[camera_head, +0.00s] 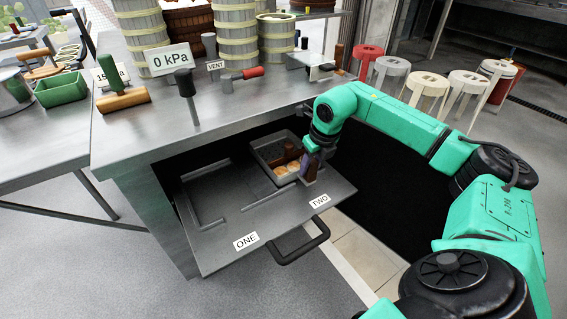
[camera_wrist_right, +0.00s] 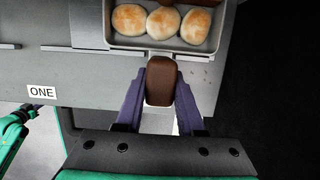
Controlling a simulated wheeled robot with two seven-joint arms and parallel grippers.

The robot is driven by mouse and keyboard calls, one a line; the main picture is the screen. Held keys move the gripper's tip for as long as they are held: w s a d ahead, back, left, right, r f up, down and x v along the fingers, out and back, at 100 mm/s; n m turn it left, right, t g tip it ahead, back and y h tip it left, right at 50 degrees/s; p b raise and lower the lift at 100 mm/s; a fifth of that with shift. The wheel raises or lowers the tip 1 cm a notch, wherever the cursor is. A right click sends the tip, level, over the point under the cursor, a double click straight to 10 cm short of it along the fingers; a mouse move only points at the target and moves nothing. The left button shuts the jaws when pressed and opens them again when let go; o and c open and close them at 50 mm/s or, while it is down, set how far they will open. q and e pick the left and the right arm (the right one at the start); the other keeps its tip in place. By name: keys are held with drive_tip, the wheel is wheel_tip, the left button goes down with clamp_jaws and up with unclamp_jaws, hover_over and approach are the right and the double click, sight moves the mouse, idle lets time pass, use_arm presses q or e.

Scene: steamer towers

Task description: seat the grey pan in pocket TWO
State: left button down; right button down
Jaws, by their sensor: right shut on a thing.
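The grey pan (camera_head: 256,153) holds several pale buns, which also show in the wrist view, where its grey rim (camera_wrist_right: 118,44) is at the top. The pan is at the right, pocket TWO side of the pulled-out tray (camera_head: 222,232). I cannot tell whether it rests down in the pocket or is slightly above. My right gripper (camera_head: 308,171) is at the pan's near end. In the wrist view its purple fingers (camera_wrist_right: 160,95) are shut on the pan's brown handle (camera_wrist_right: 160,80). The pocket at ONE (camera_head: 205,195) is empty. My left gripper is not in view.
Labels ONE (camera_head: 246,241) and TWO (camera_head: 319,201) are on the tray's front edge, above a black bar handle (camera_head: 300,243). The steel counter (camera_head: 150,135) above holds steamer towers (camera_head: 237,35), a gauge sign (camera_head: 173,59) and levers. Stools stand at the back right.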

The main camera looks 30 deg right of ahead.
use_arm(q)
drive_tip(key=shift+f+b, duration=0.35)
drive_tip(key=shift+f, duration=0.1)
use_arm(e)
drive_tip(key=shift+f, duration=0.55)
drive_tip(key=shift+c, duration=2.2)
unclamp_jaws()
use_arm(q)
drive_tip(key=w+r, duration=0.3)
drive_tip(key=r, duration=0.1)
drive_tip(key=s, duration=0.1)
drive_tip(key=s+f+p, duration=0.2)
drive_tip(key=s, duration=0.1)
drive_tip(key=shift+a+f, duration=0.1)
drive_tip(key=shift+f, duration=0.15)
use_arm(e)
drive_tip(key=v, duration=1.4)
drive_tip(key=shift+r, duration=0.25)
drive_tip(key=shift+s, duration=0.1)
